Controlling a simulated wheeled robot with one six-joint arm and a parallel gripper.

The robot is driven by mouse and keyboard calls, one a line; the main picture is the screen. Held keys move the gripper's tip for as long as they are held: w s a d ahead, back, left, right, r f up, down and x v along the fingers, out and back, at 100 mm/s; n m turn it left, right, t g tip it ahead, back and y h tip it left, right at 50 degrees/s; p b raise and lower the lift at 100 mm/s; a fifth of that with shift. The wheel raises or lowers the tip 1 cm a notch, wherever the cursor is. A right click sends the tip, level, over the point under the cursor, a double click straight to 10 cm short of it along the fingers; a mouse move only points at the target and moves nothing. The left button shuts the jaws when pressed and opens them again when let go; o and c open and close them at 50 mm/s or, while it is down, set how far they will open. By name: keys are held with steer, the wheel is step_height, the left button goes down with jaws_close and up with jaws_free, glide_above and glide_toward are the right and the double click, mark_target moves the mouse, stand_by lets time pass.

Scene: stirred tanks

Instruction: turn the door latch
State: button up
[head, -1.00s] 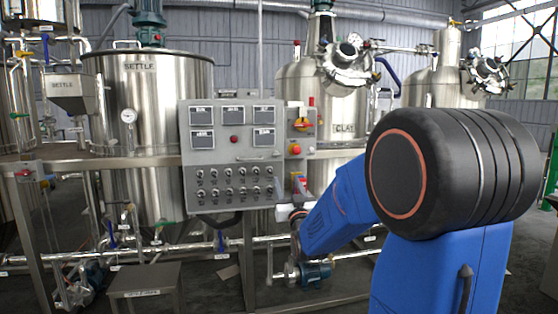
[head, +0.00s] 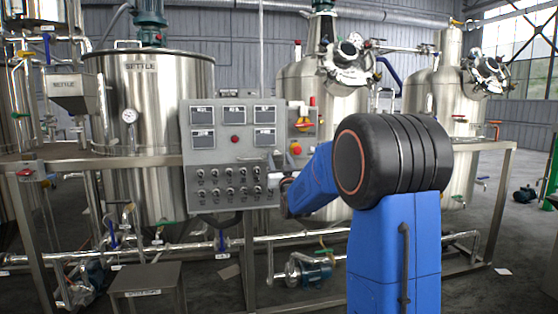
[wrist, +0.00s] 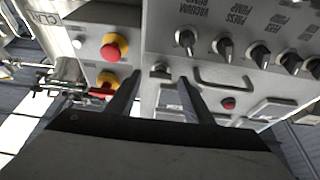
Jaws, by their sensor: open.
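The grey control panel (head: 215,172) stands upright in front of the tanks, with switches, small displays and a bar handle (wrist: 225,82) on its door. In the wrist view a small metal knob (wrist: 160,71), which looks like the door latch, sits on the panel near the door's edge, beside the bar handle. My gripper (wrist: 160,79) is open, its two dark fingers pointing at the panel. The knob shows between the fingertips; I cannot tell whether they touch it. In the head view my blue arm hides most of the gripper at the panel's right edge.
Red and yellow emergency buttons (wrist: 115,46) and a red-handled switch (wrist: 102,90) are close to the left finger. A row of black selector switches (wrist: 225,45) lies above. Steel tanks (head: 160,100), frame rails and pipes surround the panel. Open floor (head: 510,240) shows at right.

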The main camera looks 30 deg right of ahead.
steer(key=shift+w+r, duration=0.1)
steer(key=shift+w, duration=0.05)
steer(key=shift+c, duration=0.4)
steer(key=c, duration=1)
steer(key=shift+o, duration=0.2)
